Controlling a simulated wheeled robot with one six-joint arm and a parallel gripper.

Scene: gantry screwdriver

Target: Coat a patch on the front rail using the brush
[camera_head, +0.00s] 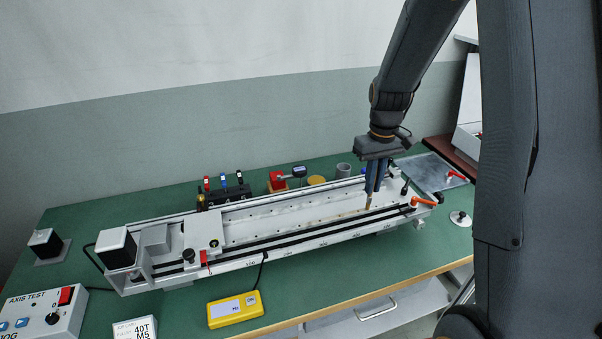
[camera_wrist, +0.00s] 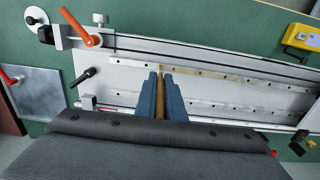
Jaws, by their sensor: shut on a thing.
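My gripper (camera_head: 374,189) is over the right part of the long gantry bed (camera_head: 270,214), its fingers pointing down. Its blue fingers are shut on a thin tan brush (camera_head: 368,205). In the wrist view the brush (camera_wrist: 160,84) stands between the fingers (camera_wrist: 161,98), largely hidden by them. Its tip is at the front rail (camera_wrist: 215,75); I cannot tell whether it touches. The front rail (camera_head: 330,217) shows a brownish, uneven stretch running left from the brush. The rear rail (camera_wrist: 205,108) lies parallel and looks pale.
An orange lever (camera_head: 424,201) stands at the bed's right end. A carriage (camera_head: 203,231) sits toward the left. A yellow meter (camera_head: 235,308) lies in front. The bed's middle is clear.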

